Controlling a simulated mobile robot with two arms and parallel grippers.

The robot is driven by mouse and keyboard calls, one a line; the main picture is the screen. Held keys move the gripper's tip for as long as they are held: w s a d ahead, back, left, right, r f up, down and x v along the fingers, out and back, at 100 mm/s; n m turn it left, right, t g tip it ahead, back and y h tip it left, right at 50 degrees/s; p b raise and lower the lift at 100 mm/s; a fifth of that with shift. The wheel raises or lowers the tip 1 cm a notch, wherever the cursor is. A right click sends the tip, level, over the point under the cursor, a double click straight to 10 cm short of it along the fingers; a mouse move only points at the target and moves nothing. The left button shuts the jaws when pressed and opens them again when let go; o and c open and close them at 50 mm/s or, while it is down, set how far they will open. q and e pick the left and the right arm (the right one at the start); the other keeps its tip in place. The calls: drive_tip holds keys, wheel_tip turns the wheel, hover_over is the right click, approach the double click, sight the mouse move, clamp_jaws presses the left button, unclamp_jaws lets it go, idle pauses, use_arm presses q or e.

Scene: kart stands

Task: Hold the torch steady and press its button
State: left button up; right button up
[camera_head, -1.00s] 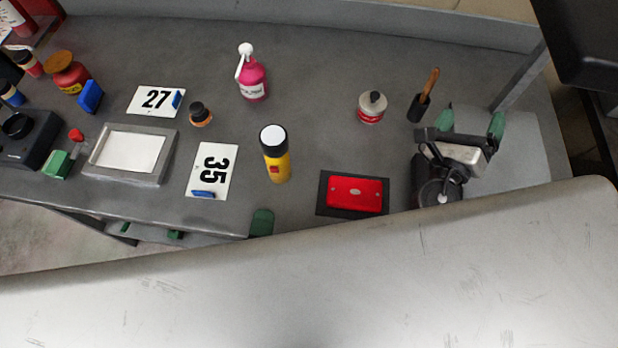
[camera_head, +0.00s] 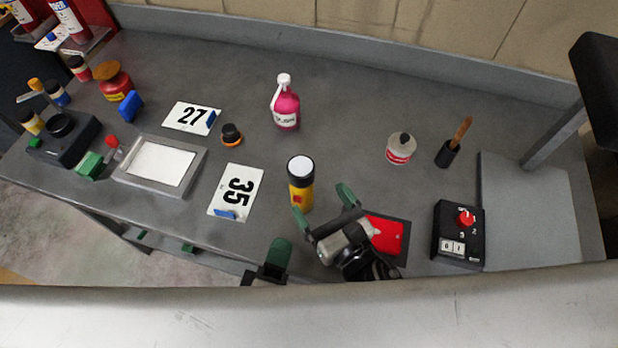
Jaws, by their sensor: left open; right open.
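The torch (camera_head: 301,197) stands upright on the grey bench, with a yellow body, black head and white lens on top. Its button cannot be made out clearly. My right gripper (camera_head: 323,209) is open, just right of the torch and in front of the red case; its left green fingertip is by the torch's lower body, and I cannot tell whether they touch. My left gripper (camera_head: 268,264) is below the torch in the picture, near the bench's front edge, open and empty. Only one green fingertip shows clearly; the rest is partly hidden.
A red case (camera_head: 390,238) on a dark mat is partly covered by my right gripper. A black box with a red knob (camera_head: 465,219) stands right of it. A pink bottle (camera_head: 286,106) stands behind.

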sight(308, 182)
drive_tip(key=x, duration=0.8)
drive_tip(key=c, duration=1.1)
use_arm(q)
clamp_jaws()
use_arm(e)
drive_tip(key=shift+c, duration=0.2)
use_arm(q)
drive_tip(key=shift+w, duration=0.15)
idle(0.7)
